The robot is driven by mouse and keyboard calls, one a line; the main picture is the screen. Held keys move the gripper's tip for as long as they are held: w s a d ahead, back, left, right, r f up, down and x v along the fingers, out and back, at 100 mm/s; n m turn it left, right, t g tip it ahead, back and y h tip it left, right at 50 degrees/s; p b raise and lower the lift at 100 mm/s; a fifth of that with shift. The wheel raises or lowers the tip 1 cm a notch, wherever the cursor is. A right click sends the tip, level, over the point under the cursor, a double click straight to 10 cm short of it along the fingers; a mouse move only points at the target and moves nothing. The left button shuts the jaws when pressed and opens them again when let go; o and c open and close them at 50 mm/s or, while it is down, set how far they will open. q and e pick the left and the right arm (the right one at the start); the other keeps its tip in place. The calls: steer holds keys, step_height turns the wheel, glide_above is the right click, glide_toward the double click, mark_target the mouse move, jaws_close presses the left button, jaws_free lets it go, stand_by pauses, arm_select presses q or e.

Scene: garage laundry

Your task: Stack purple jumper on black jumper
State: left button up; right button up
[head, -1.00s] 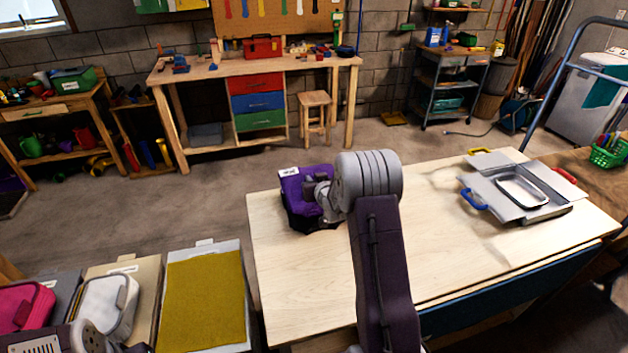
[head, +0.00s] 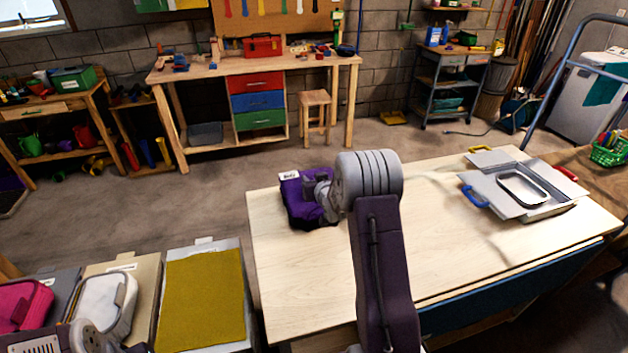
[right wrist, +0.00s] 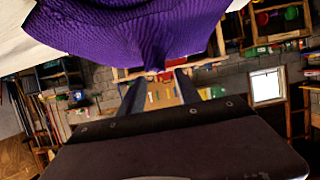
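The purple jumper (head: 298,212) lies as a folded bundle at the back left corner of the pale table. A small white label (head: 289,175) shows at its back left corner. I cannot make out the black jumper clearly; it is hidden under the purple one. My right gripper (head: 313,189) is at the purple jumper, partly hidden behind its own wrist. In the right wrist view its two fingers (right wrist: 161,82) stand apart, with a gap between them. My left gripper is not in view.
The table (head: 300,290) is bare in front of the jumpers. A grey case with an open-topped tray (head: 523,188) stands at its right end.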

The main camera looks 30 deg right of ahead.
steer(key=shift+r, duration=0.25)
steer(key=shift+r+p, duration=0.7)
steer(key=shift+p, duration=0.25)
steer(key=b+v, duration=0.1)
steer(key=v, duration=1)
steer(key=shift+s, duration=0.4)
steer(key=shift+a+f, duration=0.1)
